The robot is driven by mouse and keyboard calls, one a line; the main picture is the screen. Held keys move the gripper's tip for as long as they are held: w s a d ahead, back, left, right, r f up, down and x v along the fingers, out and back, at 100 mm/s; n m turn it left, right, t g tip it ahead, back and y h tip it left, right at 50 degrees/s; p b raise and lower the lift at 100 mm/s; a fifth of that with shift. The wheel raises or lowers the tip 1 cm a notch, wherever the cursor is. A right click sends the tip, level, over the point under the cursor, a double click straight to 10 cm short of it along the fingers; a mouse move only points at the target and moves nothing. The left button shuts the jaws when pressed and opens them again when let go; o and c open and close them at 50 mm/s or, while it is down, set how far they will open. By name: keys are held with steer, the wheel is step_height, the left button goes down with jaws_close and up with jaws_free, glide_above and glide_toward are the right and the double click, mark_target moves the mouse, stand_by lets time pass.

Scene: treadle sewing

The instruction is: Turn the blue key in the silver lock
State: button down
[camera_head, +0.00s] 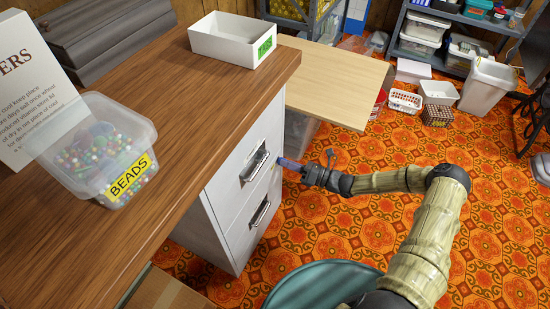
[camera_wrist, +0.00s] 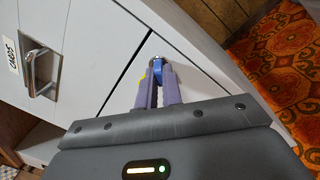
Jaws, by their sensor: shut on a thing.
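The blue key (camera_wrist: 157,66) shows in the wrist view between the tips of my gripper (camera_wrist: 157,84). The fingers are shut on it, close against the white front of the cabinet (camera_wrist: 105,60). In the head view my gripper (camera_head: 289,164) reaches from the right to the right edge of the cabinet front, beside the upper drawer handle (camera_head: 254,162).
The wooden top (camera_head: 150,110) above the cabinet holds a bin of beads (camera_head: 112,160) and a white box (camera_head: 228,42). A lower drawer handle (camera_head: 260,213) sticks out. Patterned floor (camera_head: 400,150) is open to the right.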

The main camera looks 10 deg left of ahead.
steer(key=shift+r+n+p, duration=0.1)
steer(key=shift+n+p, duration=0.4)
steer(key=shift+n, duration=0.5)
steer(key=n+p, duration=0.1)
steer(key=n, duration=0.2)
steer(key=shift+w+p, duration=0.1)
steer(key=shift+p, duration=0.3)
steer(key=shift+r, duration=0.1)
steer(key=shift+n+h+p, duration=0.4)
steer(key=shift+n+p, duration=0.45)
steer(key=shift+n, duration=0.75)
steer(key=c, duration=1.5)
jaws_free()
